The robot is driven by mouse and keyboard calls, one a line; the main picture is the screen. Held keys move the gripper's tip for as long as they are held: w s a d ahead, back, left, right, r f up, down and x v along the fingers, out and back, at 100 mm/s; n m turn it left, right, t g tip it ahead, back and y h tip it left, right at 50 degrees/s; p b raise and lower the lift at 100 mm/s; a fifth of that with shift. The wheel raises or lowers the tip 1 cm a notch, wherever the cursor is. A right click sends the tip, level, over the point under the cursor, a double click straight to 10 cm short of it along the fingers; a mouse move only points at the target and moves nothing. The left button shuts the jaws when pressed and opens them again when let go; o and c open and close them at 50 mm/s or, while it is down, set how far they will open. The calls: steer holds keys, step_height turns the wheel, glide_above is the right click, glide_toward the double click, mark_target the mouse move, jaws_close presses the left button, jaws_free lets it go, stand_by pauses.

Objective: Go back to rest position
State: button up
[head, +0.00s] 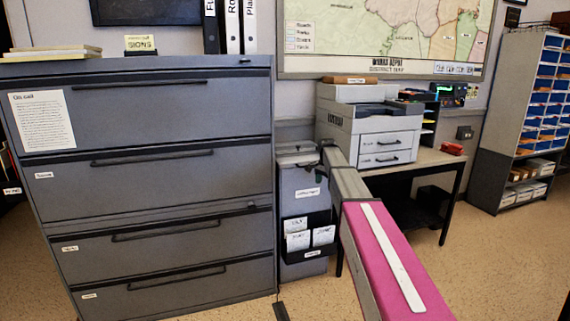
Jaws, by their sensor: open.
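My arm reaches from the lower right up toward the middle of the head view. My gripper (313,166) is at its far end, small and dark, in front of the top of a narrow grey bin cabinet (302,185). The gripper is open, and I see nothing held in it. I cannot tell whether it touches the cabinet.
A grey drawer cabinet (160,185) with all drawers shut stands at the left. A printer (370,130) sits on a table (436,160) behind my arm. A shelf unit (520,110) stands at the far right. The floor (505,255) at the right is clear.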

steer(key=s+f+n, duration=0.3)
steer(key=s+f, duration=0.3)
steer(key=s, duration=0.7)
steer(key=s+f+n, duration=0.3)
steer(key=s+f, duration=0.4)
steer(key=s, duration=0.7)
steer(key=s+f+n, duration=0.4)
steer(key=s+f, duration=0.3)
steer(key=s, duration=0.7)
steer(key=shift+s, duration=0.25)
steer(key=shift+f, duration=0.1)
